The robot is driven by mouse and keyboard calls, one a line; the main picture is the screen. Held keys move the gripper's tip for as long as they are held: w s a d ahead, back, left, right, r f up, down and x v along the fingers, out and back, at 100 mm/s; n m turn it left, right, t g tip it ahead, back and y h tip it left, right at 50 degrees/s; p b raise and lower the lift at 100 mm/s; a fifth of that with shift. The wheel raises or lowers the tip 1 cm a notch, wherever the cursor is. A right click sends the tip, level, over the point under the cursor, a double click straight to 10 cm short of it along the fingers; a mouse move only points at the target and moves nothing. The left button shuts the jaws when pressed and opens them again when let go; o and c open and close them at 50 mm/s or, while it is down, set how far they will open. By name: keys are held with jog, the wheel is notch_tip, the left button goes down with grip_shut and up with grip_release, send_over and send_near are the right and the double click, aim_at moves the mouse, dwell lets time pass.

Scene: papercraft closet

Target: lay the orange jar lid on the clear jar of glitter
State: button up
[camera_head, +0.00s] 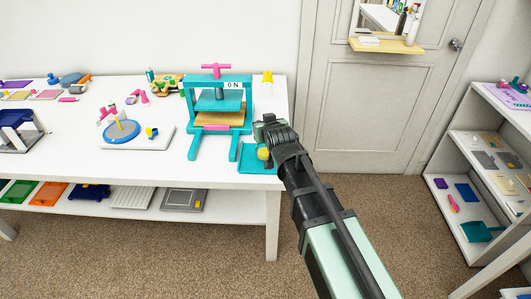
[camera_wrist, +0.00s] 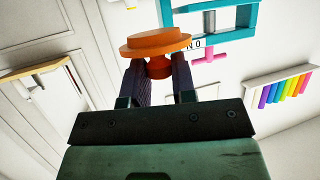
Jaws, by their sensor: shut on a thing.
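The orange jar lid (camera_wrist: 155,40) shows in the wrist view as a wide round disc with a smaller knob. My gripper (camera_wrist: 159,70) is shut on the knob, with one dark finger on each side and the disc beyond the fingertips. In the head view my gripper (camera_head: 264,131) is over the right end of the white table, and the lid is hidden there. A small pale, see-through-looking item with a yellow top (camera_head: 267,77) stands at the table's back right corner. I cannot tell whether it is the clear jar of glitter.
A teal press (camera_head: 219,116) stands just left of my gripper. A teal tray (camera_head: 247,162) lies at the table's front right, with a yellow thing (camera_head: 263,154) by it. A round blue piece (camera_head: 122,131) on a board is farther left. A shelf (camera_head: 445,182) stands at right.

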notch_tip(320, 180, down, 5)
jog(key=b, duration=0.4)
jog(key=shift+f+b, duration=0.1)
jog(key=shift+b, duration=0.3)
jog(key=o, duration=0.9)
jog(key=shift+s+d+r+p, duration=0.1)
jog(key=shift+s+r+p, duration=0.15)
jog(key=shift+r+p, duration=0.2)
jog(key=shift+s+d+r+p, duration=0.1)
jog(key=shift+s+r+p, duration=0.1)
jog(key=shift+r+p, duration=0.25)
jog(key=p+v, duration=0.4)
jog(key=v, duration=0.7)
jog(key=s+d+f+m+g+h, duration=0.1)
jog(key=s+d+f+g, duration=0.2)
jog(key=s+d+g, duration=0.1)
jog(key=s+d+f+m+g+h, duration=0.1)
jog(key=s+d+f+g, duration=0.3)
jog(key=d, duration=0.3)
jog(key=s+d+f+m+g+h, duration=0.1)
jog(key=s+d+f+g+h, duration=0.1)
jog(key=s+d+f+g, duration=0.2)
jog(key=shift+s+d+g, duration=0.5)
jog(key=shift+s+d, duration=0.25)
jog(key=shift+d, duration=0.1)
